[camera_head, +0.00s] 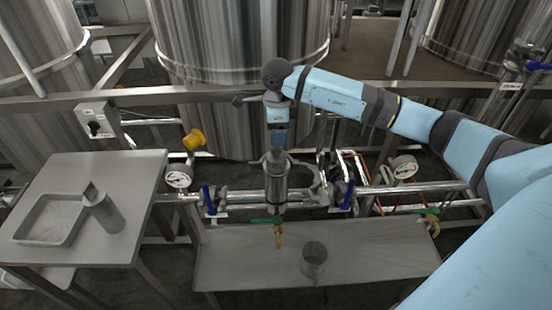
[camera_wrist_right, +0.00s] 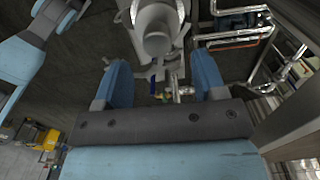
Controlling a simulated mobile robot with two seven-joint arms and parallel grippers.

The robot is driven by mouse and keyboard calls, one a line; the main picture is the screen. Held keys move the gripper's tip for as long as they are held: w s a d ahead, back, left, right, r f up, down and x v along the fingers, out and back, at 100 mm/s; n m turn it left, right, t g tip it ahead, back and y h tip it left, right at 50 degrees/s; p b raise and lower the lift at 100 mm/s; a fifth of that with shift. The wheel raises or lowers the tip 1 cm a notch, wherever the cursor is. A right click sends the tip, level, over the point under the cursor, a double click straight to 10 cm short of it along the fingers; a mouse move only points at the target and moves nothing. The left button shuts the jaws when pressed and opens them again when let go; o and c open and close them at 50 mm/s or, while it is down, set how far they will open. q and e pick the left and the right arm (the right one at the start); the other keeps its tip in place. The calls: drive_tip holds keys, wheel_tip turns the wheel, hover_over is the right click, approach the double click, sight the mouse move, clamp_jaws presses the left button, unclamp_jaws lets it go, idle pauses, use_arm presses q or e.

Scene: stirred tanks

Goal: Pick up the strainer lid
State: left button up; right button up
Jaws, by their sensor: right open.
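The strainer (camera_head: 275,188) is an upright metal cylinder set in the horizontal pipe in the head view. Its lid (camera_head: 268,160) sits at its top, partly hidden by my right gripper. My right gripper (camera_head: 278,148) points down just above the lid. In the right wrist view, the gripper's two blue fingers (camera_wrist_right: 163,82) are spread apart with nothing held between them. A round grey metal part, apparently the strainer top (camera_wrist_right: 157,28), shows beyond the fingertips; whether they touch it I cannot tell. My left gripper is not seen.
Blue-handled valves (camera_head: 208,199) and (camera_head: 347,195) flank the strainer.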

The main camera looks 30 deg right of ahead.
sight(277, 156)
drive_tip(key=shift+s+a+f, duration=0.1)
drive_tip(key=shift+a+f, duration=0.05)
drive_tip(key=shift+f, duration=2.6)
clamp_jaws()
